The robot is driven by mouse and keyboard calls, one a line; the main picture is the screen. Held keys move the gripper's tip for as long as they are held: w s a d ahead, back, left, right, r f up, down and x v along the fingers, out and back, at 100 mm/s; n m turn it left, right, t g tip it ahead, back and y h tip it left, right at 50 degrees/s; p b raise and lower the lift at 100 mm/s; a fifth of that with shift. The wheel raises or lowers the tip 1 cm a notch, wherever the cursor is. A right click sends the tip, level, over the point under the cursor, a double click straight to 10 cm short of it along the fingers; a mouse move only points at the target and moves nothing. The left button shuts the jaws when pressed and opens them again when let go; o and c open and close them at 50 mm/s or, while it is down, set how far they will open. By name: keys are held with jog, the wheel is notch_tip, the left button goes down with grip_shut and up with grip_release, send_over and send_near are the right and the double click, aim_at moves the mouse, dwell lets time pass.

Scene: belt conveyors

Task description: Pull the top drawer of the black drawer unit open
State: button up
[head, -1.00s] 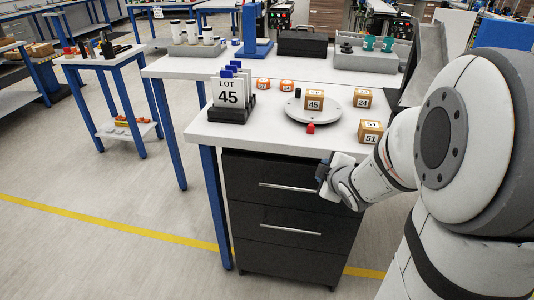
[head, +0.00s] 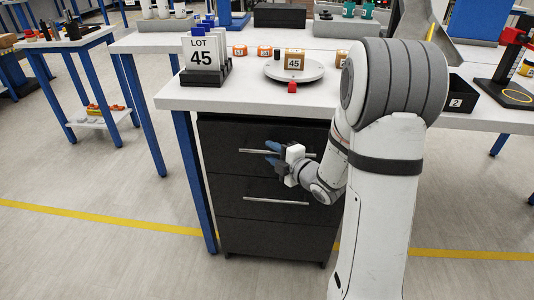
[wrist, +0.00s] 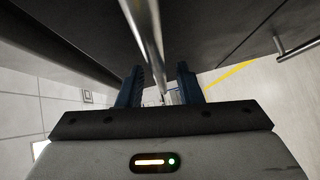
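The black drawer unit (head: 222,205) stands under the white bench, with a silver bar handle on each of its upper two drawers. The top drawer (head: 220,136) looks closed in the head view. My gripper (head: 271,152) is at the middle of the top drawer's handle (head: 248,151), in front of the drawer face. In the wrist view, the handle bar (wrist: 148,28) runs between the two blue fingers of my gripper (wrist: 158,75). The fingers are apart, with visible space beside the bar. The second handle (wrist: 297,46) shows at the right there.
The white bench top (head: 210,98) overhangs the unit and carries a LOT 45 card holder (head: 206,68), a round turntable (head: 294,70) and a red piece (head: 292,87). A blue bench leg (head: 191,180) stands left of the unit. The floor in front is clear.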

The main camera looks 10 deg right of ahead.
jog(key=shift+w+a+f, duration=0.1)
jog(key=shift+w+a, duration=0.25)
jog(key=shift+w, duration=0.2)
grip_shut()
